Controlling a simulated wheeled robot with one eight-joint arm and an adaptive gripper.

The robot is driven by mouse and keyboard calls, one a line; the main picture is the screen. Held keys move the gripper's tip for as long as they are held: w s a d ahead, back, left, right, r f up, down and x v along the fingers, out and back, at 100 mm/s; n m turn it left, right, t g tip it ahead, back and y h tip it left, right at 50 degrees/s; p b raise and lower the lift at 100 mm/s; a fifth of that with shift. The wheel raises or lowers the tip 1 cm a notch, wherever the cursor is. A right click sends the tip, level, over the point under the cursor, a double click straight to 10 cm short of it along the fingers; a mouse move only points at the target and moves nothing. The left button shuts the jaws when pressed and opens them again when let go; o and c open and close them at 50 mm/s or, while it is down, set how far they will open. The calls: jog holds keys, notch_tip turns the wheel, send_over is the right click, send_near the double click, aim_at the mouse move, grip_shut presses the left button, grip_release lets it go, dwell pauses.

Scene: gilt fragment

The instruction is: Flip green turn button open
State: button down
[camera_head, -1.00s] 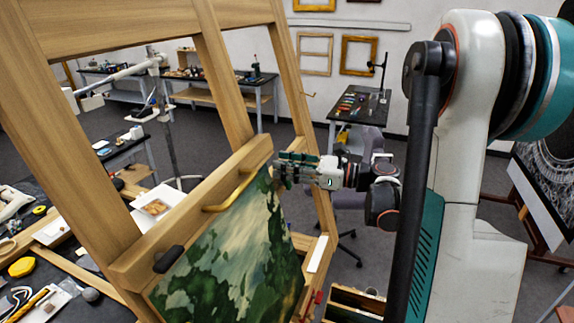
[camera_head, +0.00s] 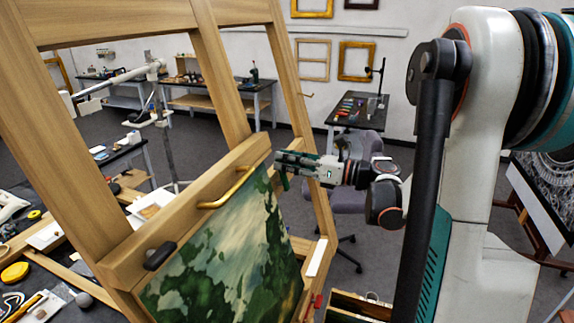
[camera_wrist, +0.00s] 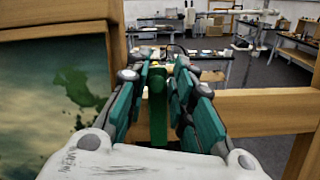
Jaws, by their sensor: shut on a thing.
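The green turn button (camera_wrist: 158,112) shows in the wrist view as an upright green bar between my fingers. In the head view its lower part (camera_head: 284,183) points down below the fingers, at the right end of the easel's wooden crossbar (camera_head: 125,262). My gripper (camera_head: 282,160) is beside that end; in the wrist view (camera_wrist: 162,72) its fingers are closed on the button. The button's pivot is hidden. A green landscape painting (camera_head: 225,255) rests under the crossbar.
A brass handle (camera_head: 228,188) and a dark button (camera_head: 160,256) are on the crossbar. The easel's upright post (camera_head: 300,110) stands close behind my gripper. A cluttered table (camera_head: 75,300) is at left. Open floor lies behind, with a chair (camera_head: 350,200).

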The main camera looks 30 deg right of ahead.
jog(key=c, duration=1.7)
grip_release()
jog(key=shift+o, duration=0.6)
jog(key=shift+s+a, duration=0.15)
jog(key=shift+d, duration=0.2)
jog(key=v, duration=1.1)
jog(key=shift+s, duration=0.35)
jog(key=shift+d, duration=0.1)
